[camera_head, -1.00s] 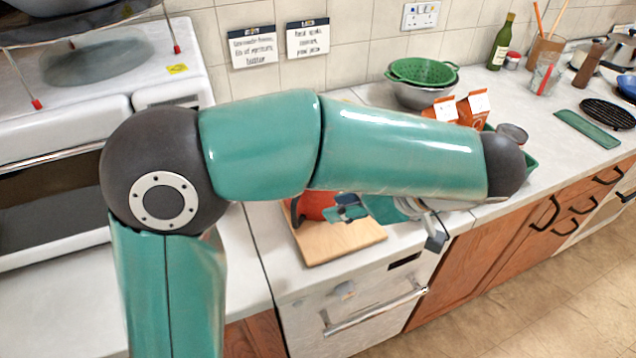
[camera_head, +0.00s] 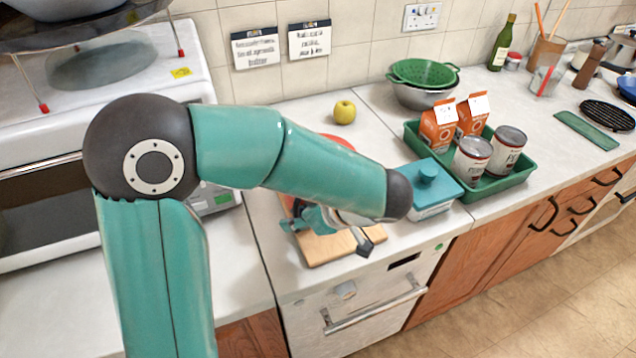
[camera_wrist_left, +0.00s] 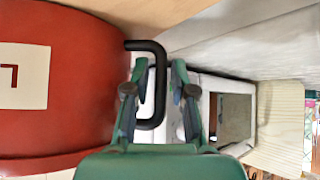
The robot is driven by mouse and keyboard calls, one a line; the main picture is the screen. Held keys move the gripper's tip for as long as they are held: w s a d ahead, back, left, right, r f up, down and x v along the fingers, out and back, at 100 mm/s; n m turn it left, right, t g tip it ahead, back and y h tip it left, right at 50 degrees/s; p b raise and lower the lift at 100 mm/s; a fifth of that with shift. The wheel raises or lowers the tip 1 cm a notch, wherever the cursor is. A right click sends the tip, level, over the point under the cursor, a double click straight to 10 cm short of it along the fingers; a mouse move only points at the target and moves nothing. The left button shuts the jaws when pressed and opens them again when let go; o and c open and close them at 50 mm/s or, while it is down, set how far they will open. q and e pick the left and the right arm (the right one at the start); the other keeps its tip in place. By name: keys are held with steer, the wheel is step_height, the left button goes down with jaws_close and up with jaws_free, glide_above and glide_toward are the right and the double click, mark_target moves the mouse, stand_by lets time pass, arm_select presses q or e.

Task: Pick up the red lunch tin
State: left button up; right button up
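The red lunch tin (camera_head: 288,204) stands on the wooden board (camera_head: 340,247), mostly hidden behind my left arm in the head view. In the left wrist view the tin (camera_wrist_left: 75,118) fills the left side, with a pale label and a black handle (camera_wrist_left: 160,85). My left gripper (camera_head: 326,232) is at the front of the tin. In the wrist view its two fingers (camera_wrist_left: 158,95) are apart, one on each side of the handle's upright bar. Whether they touch it I cannot tell. My right gripper is not in view.
A teal-lidded box (camera_head: 432,187) stands right of the board, beside a green tray (camera_head: 520,175) with cartons and cans. A yellow apple (camera_head: 344,111) lies behind. A green colander (camera_head: 424,72) rests in a bowl. A white oven (camera_head: 60,125) stands at left.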

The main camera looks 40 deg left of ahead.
arm_select(q)
steer(key=shift+f, duration=0.1)
jaws_close()
stand_by(0.5)
